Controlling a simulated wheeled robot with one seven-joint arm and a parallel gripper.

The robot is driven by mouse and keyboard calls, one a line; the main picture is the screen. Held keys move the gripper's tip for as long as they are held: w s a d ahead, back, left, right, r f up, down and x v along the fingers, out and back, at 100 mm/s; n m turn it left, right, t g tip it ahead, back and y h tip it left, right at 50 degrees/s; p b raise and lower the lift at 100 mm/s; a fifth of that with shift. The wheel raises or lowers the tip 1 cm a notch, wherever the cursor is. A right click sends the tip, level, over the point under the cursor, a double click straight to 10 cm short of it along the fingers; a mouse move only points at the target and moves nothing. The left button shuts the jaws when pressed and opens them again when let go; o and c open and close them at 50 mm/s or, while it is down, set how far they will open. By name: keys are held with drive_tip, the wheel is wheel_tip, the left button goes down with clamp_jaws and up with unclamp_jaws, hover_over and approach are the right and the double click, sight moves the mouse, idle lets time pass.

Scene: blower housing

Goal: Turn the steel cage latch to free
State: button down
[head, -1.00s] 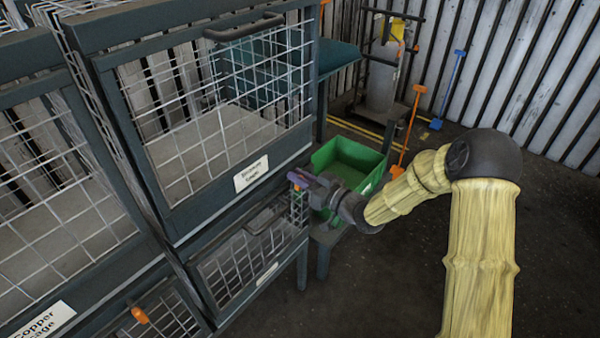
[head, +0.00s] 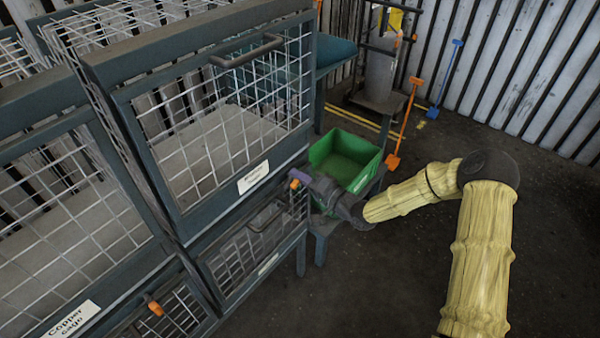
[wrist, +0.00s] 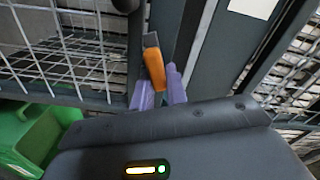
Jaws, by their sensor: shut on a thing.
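An orange latch handle (wrist: 154,68) with a dark end stands slightly tilted against the dark cage frame in the wrist view. My gripper (wrist: 159,90) is shut on it, with one purple fingertip on each side of its lower part. In the head view, my gripper (head: 301,178) is at the right front edge of the cage stack, near the lower right corner of the upper cage (head: 215,190). Only a little orange of the latch (head: 295,184) shows there. The upper cage's label (head: 253,177) is too blurred to read.
A green bin (head: 345,158) stands just behind my gripper. A cage labelled Copper cage (head: 68,319) is at the left. Another orange latch (head: 154,306) is on a lower cage. Orange (head: 404,125) and blue (head: 446,80) long-handled tools stand at the back. The floor at right is clear.

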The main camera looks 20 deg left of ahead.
drive_tip(key=shift+d+f+m+p, duration=0.1)
drive_tip(key=shift+f+m+p, duration=0.1)
drive_tip(key=shift+m, duration=0.95)
drive_tip(key=shift+f+m+p, duration=0.1)
drive_tip(key=shift+m+p, duration=0.1)
drive_tip(key=shift+m, duration=0.95)
drive_tip(key=c, duration=1.4)
unclamp_jaws()
drive_tip(key=shift+r, duration=0.1)
drive_tip(key=shift+d+f, duration=0.2)
